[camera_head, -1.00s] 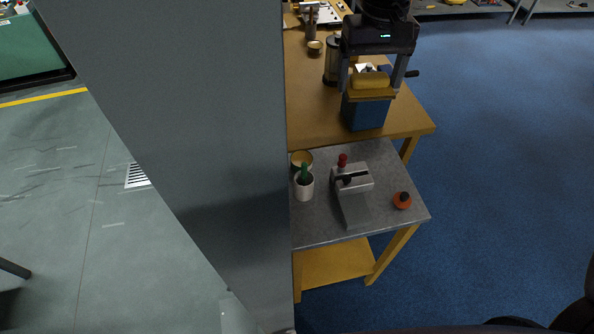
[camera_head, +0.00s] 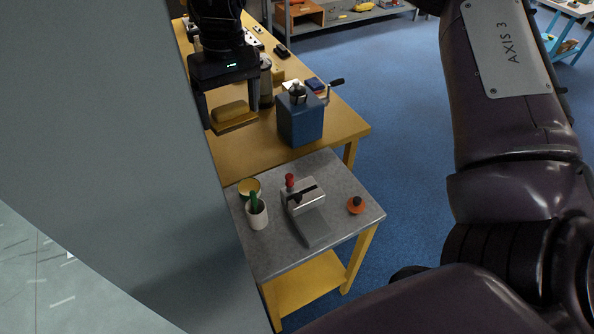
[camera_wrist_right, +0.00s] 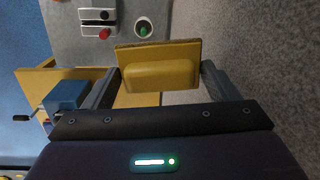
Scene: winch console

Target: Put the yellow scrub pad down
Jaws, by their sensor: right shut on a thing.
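The yellow scrub pad (camera_head: 231,114), a flat plate with a rounded block on it, is held between the fingers of my right gripper (camera_head: 230,108). It also shows in the right wrist view (camera_wrist_right: 160,74), where the two fingers of my right gripper (camera_wrist_right: 160,78) grip its ends. In the head view the pad appears in front of the left part of the wooden table; its height above it is hard to tell. My left gripper is not in view.
A blue box with a crank (camera_head: 300,121) stands on the wooden table (camera_head: 345,117). A large grey panel (camera_head: 110,160) stands at left.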

